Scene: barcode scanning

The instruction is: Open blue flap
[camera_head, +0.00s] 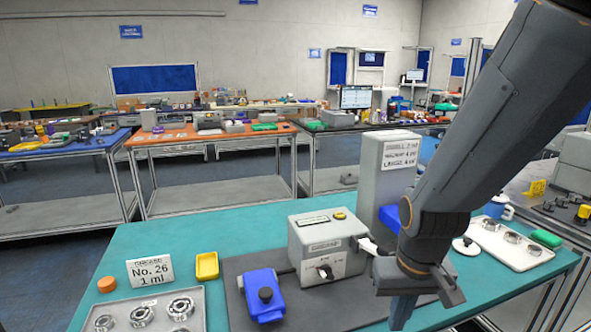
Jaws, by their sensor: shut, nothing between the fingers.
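A blue block-shaped part (263,298) with a black knob stands on the dark grey mat, left of a grey grease box (325,250). Another blue part (390,217) shows at the lower right of a tall grey dispenser (372,180), partly behind my arm. I cannot tell which blue part is the flap. My gripper (402,311) points down at the right of the grease box, in front of the dispenser. It is shut and empty. A small white piece (370,246) lies between the box and my wrist; I cannot tell what it belongs to.
A tray of bearings (110,306), a sign card (150,271), a yellow bin (207,266) and an orange cap (107,284) are at the left. A white tray (510,257) with parts is at the right. The teal table (230,236) is bare at the back left.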

